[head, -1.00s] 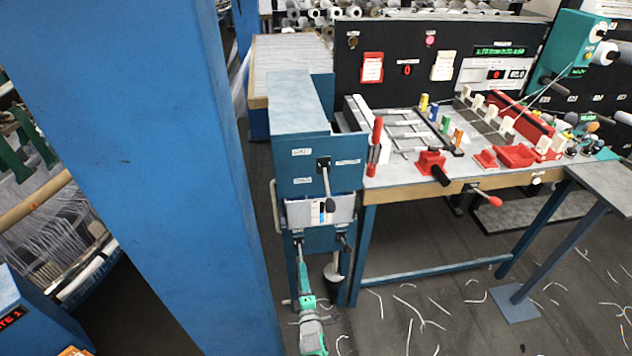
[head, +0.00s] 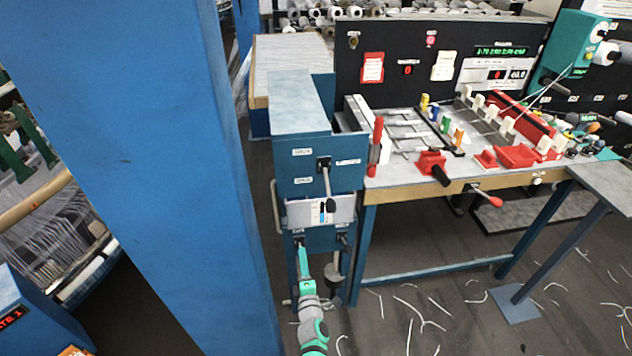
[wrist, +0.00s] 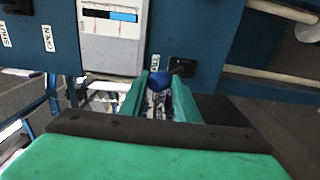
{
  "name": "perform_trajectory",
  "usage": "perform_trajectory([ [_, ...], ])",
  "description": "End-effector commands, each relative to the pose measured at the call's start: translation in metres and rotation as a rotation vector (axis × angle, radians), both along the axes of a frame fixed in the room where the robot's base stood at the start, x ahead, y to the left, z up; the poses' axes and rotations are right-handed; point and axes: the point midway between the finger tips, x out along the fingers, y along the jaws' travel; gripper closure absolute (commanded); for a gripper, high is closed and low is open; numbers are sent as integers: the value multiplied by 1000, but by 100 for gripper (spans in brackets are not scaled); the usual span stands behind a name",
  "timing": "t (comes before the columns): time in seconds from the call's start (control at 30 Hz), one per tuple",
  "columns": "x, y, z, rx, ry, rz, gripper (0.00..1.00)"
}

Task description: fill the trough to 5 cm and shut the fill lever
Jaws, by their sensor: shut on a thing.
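A blue cabinet (head: 300,170) carries a lever (head: 326,182) that slants down to a dark knob over the white gauge panel (head: 300,212). Two small labels stand left of the lever's pivot; they are hard to read. The gauge (wrist: 122,16) appears turned on its side in the wrist view, part black and part blue, with the blue toward the cabinet's lower end. My gripper (head: 302,250) is low on the cabinet front, below the gauge. In the wrist view its green fingers (wrist: 160,95) are shut on a blue ball knob (wrist: 159,81). The knob's stem is mostly hidden.
A dark fitting (wrist: 180,67) sits beside the held knob. A workbench (head: 400,178) with red clamps (head: 431,163) stands right of the cabinet. A thick blue column (head: 150,170) stands close on the left. Scraps lie on the open floor (head: 430,290) at right.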

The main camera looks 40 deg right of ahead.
Motion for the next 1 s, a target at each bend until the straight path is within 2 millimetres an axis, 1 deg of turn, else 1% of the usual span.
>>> perform_trajectory([
  [0.03,3,0,8,-5,-14,2,100],
  [0.13,4,0,9,-6,-15,2,100],
  [0.17,4,0,9,-6,-16,2,69],
  [0.2,4,-1,9,-6,-16,2,59],
  [0.23,3,-1,9,-6,-15,1,53],
  [0.37,2,-1,6,-4,-10,1,53],
  [0.57,2,6,4,-5,-6,8,53],
  [0.8,-20,19,2,-2,-3,9,53],
  [1.0,-37,22,3,-4,-5,0,53],
])
